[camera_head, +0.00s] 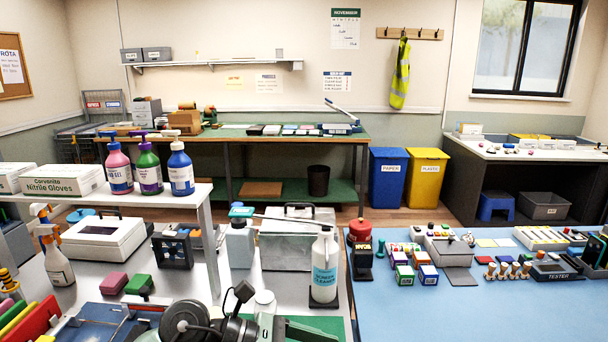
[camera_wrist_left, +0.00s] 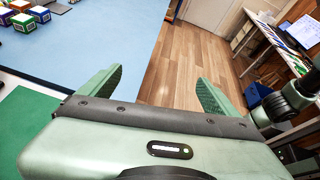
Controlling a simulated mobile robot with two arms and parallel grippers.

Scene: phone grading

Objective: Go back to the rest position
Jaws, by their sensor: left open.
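My left gripper (camera_wrist_left: 153,95) is open in the left wrist view. Its two green fingers stand wide apart with nothing between them, and wood floor shows beyond. In the head view, black and grey-green parts of my arm show at the bottom edge, in front of the grey bench; the fingertips cannot be made out there. My right gripper is not seen in either view.
A blue mat (camera_head: 440,315) with small boxes, stamps and a tester lies at right. Pump bottles (camera_head: 181,170) stand on a raised shelf at left. Wood floor (camera_wrist_left: 185,65) is clear beside the mat.

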